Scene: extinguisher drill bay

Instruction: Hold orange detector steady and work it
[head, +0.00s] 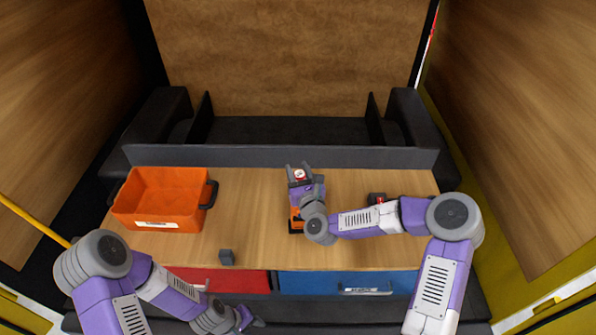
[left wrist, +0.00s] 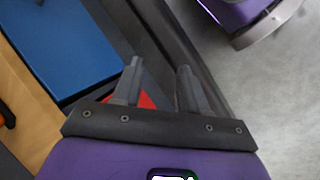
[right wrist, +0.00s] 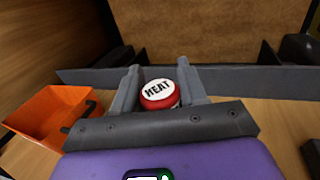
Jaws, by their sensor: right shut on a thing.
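An orange thing (head: 294,222), likely the detector, stands on the wooden worktop, mostly hidden under my right gripper and wrist in the head view. My right gripper (head: 299,170) points away from me over the worktop. It is shut on a red round piece with a white top marked "HEAT" (right wrist: 158,94), which sits between its fingers; it also shows in the head view (head: 300,175). Whether this piece is part of the orange thing, I cannot tell. My left gripper (head: 254,319) is open and empty, low in front of the drawers; its fingers also show in the left wrist view (left wrist: 159,82).
An orange bin (head: 160,223) stands at the worktop's left. A small dark cube (head: 227,257) lies near the front edge. A dark block with some red (head: 377,197) is at the right. A red drawer (head: 240,282) and a blue drawer (head: 310,283) are below.

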